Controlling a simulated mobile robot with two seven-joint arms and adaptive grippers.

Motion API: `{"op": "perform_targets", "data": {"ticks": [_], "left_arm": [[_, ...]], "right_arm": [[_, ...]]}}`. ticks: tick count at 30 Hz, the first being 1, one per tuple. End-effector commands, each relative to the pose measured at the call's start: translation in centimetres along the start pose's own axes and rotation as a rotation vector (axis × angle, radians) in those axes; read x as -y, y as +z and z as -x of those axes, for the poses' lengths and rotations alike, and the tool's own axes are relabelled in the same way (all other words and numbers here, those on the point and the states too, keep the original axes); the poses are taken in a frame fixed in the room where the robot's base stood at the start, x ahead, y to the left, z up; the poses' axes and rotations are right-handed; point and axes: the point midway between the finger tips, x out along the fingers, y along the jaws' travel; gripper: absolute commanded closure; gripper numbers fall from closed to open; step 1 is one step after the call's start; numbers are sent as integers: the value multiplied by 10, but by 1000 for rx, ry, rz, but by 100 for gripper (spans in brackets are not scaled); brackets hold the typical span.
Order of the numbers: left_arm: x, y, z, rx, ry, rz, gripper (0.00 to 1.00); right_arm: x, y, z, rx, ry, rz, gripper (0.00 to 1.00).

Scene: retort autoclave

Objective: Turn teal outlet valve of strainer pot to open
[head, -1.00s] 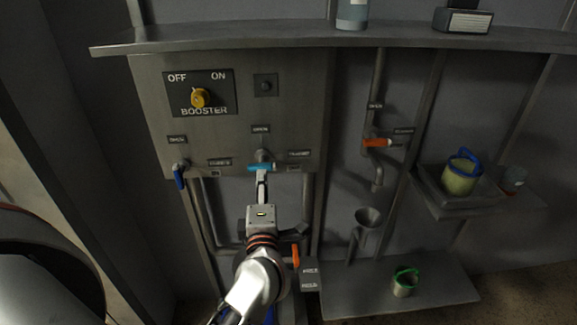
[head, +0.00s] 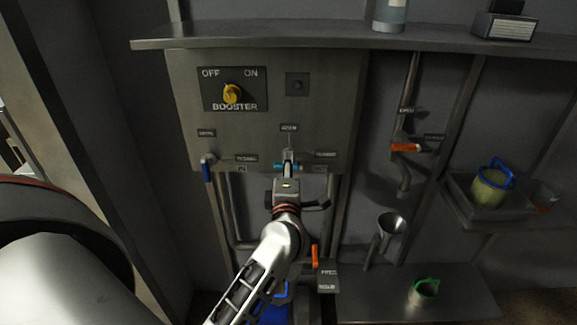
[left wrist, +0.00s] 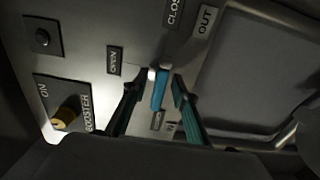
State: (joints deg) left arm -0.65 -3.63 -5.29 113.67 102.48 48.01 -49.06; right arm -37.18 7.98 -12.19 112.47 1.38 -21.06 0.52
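The teal valve handle (head: 279,167) lies roughly level on the panel, below the OPEN label (head: 289,128) and left of a CLOSED label (head: 325,155). In the head view my left gripper (head: 288,158) is in front of it and hides its middle. In the left wrist view the teal handle (left wrist: 159,90) stands between the two fingers of my left gripper (left wrist: 160,82). The fingers are apart, one on each side, and the right one is close to the handle; I cannot tell if it touches. My right gripper is not in view.
A yellow booster knob (head: 231,94) and a blue-handled valve (head: 207,170) are on the left. Orange handles (head: 405,148) (head: 315,256) are right and below. A shelf (head: 260,42) runs above. A funnel (head: 390,224), green-rimmed cup (head: 424,292) and blue-handled pot (head: 490,188) stand right.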

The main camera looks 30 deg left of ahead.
Motion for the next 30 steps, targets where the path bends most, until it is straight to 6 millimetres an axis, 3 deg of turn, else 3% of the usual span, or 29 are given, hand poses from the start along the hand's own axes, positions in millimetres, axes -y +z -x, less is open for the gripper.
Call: {"op": "perform_targets", "data": {"ticks": [1,3,17,30], "left_arm": [[0,0,0,0,0,0,85],[0,0,0,0,0,0,100],[0,0,0,1,0,54,100],[0,0,0,1,0,392,100]], "right_arm": [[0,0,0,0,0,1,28],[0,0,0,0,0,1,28],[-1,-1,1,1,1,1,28],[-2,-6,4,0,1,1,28]]}}
